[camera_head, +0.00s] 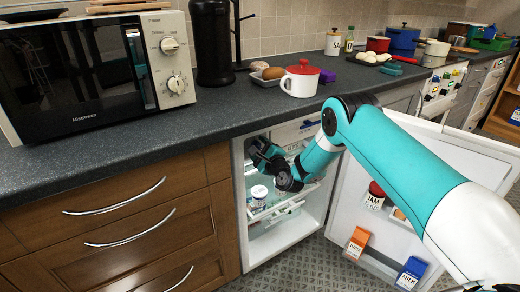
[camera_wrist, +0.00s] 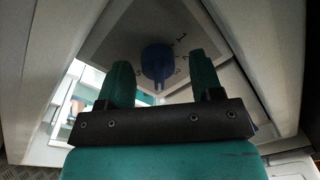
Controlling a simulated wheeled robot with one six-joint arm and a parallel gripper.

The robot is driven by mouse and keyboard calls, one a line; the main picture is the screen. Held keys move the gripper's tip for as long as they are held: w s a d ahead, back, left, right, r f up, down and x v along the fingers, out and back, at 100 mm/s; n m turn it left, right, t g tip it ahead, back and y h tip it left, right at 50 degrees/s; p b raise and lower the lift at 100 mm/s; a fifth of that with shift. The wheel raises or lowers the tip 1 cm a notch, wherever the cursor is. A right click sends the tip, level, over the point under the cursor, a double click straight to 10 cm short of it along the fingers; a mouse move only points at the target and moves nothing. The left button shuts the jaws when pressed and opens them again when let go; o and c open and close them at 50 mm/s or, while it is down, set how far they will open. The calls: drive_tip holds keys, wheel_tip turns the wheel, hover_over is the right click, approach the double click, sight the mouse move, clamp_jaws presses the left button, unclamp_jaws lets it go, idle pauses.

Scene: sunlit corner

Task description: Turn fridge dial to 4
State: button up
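The open fridge (camera_head: 286,235) stands under the counter, its door (camera_head: 340,220) swung out to the right. The fridge dial is a blue round knob (camera_wrist: 157,62) on a pale panel (camera_wrist: 120,35) in the wrist view. Dark numbers surround it; a 1 shows at its upper right, the others are hard to read. My gripper (camera_head: 262,155) reaches into the top of the fridge in the head view. In the wrist view its two green fingers (camera_wrist: 162,80) are apart, one on each side of the dial. I cannot tell whether they touch it. The head view hides the dial.
Jars (camera_head: 259,195) stand on a fridge shelf below my gripper. The door holds a jam jar (camera_head: 375,196) and cartons (camera_head: 411,272). Wooden drawers (camera_head: 120,220) are at the left.

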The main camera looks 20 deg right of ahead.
drive_tip(key=r+b+v, duration=0.1)
drive_tip(key=b+v, duration=1.6)
drive_tip(key=b, duration=0.6)
drive_tip(key=shift+f, duration=0.45)
drive_tip(key=shift+s+d, duration=0.1)
drive_tip(key=shift+s, duration=0.05)
